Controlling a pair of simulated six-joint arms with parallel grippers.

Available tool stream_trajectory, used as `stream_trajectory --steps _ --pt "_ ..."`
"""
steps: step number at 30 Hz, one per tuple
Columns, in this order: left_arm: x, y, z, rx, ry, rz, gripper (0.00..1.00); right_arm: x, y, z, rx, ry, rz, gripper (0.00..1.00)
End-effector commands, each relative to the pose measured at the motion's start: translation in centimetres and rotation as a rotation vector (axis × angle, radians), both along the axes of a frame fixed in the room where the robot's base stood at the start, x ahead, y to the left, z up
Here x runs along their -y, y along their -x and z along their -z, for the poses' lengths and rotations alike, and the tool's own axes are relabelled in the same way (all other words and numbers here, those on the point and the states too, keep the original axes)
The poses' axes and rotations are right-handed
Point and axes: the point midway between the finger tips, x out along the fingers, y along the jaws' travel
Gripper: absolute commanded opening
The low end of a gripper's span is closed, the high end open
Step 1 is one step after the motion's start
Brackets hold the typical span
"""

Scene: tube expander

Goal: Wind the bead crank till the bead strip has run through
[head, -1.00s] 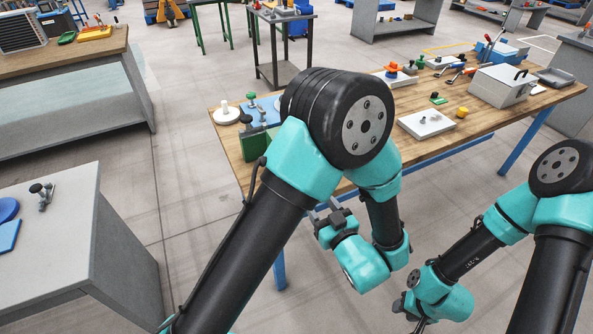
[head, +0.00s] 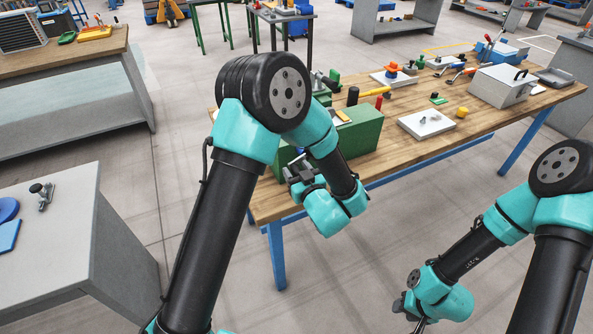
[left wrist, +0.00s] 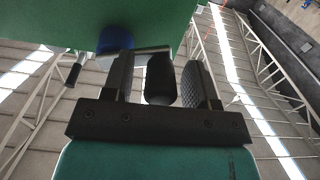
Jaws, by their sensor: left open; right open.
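The green machine (head: 362,138) stands at the front edge of the wooden bench, partly behind my left arm. In the left wrist view its green body (left wrist: 145,18) fills the upper left. A blue hub (left wrist: 115,40) with a silver arm (left wrist: 152,50) and a black grip (left wrist: 160,78) sits under it; this looks like the bead crank. My left gripper (head: 298,172) is open, and in the left wrist view (left wrist: 158,82) its fingers stand on either side of the black grip; contact cannot be told. My right gripper (head: 416,318) is open and empty, low, away from the bench. I cannot make out the bead strip.
A white plate (head: 427,124), a yellow cylinder (head: 462,112) and a grey box (head: 502,86) stand further right. Another black handle (left wrist: 73,73) hangs left in the left wrist view.

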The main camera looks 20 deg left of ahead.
Motion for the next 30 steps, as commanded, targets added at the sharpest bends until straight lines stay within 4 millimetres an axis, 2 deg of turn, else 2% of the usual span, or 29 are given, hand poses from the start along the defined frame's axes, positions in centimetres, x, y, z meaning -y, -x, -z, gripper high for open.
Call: stream_trajectory --steps 9,24,30 --pt "-0.19 -0.19 0.01 0.0 0.0 0.0 0.53 0.0 0.0 0.0 0.0 0.0 0.0 0.43" --pt "-0.16 -0.17 0.02 0.0 0.0 0.0 0.06 0.0 0.0 0.0 0.0 0.0 0.0 0.43" --pt "-0.17 -0.16 -0.01 -0.003 -0.004 0.0 0.04 0.0 0.0 0.0 0.0 0.0 0.0 0.43"
